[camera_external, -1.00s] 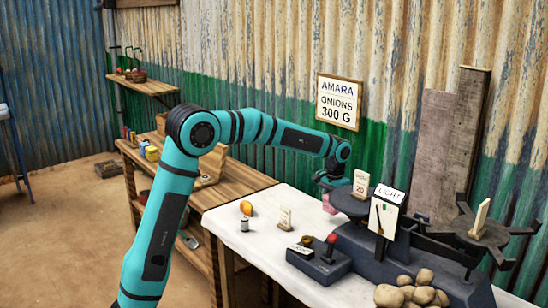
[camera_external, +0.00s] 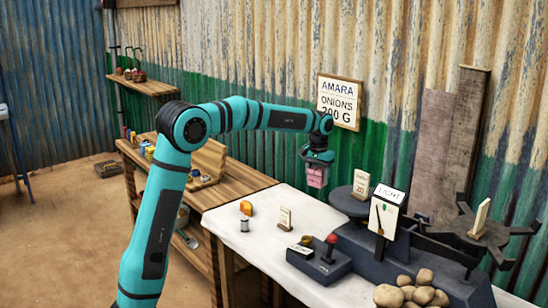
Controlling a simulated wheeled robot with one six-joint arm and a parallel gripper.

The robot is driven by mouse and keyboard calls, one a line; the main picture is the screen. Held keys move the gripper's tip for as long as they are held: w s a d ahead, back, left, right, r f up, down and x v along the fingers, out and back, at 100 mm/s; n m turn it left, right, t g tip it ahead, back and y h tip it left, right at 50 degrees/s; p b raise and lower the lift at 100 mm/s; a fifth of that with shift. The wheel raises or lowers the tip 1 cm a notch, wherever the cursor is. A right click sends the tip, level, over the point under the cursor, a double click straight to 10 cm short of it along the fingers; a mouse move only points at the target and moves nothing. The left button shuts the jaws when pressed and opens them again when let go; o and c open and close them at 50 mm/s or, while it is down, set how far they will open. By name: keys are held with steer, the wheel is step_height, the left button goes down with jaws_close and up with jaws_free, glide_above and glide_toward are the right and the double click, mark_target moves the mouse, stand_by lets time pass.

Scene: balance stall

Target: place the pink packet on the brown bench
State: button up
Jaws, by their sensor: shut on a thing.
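The pink packet (camera_external: 317,177) hangs in my gripper (camera_external: 318,160), which is shut on it. The packet is held in the air above the back of the white-covered table (camera_external: 265,240), left of the scale's round plate (camera_external: 348,203). The brown bench (camera_external: 235,187) is the wooden one left of the white table, with a lower shelf. My gripper and the packet are to the right of the bench's right end. The fingertips are small and partly hidden.
The bench's back holds a wooden box (camera_external: 208,160) and several small coloured packets; its front right top is bare. A dark balance scale (camera_external: 375,250), a control box (camera_external: 318,262), potatoes (camera_external: 410,290) and an orange item (camera_external: 246,208) are on the white table.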

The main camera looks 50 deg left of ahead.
steer(key=s+a+r+n, duration=0.2)
steer(key=s+a+n, duration=0.2)
steer(key=a, duration=1.3)
steer(key=s+a+r+n, duration=0.2)
steer(key=s+a+n, duration=0.15)
steer(key=a, duration=1.35)
steer(key=s+a+r+n, duration=0.3)
steer(key=s+a+n, duration=0.15)
steer(key=a, duration=1.25)
steer(key=s+a+f+n, duration=0.1)
steer(key=s+a+f, duration=0.3)
steer(key=a, duration=0.7)
steer(key=s+a+f+n, duration=0.1)
steer(key=s+a+f, duration=0.1)
steer(key=s+a, duration=0.65)
steer(key=s+a+f+n, duration=0.1)
steer(key=s+a+f, duration=0.15)
steer(key=a, duration=1.05)
step_height(320, 180, down, 10)
steer(key=shift+w+d+r, duration=0.1)
steer(key=o, duration=1.1)
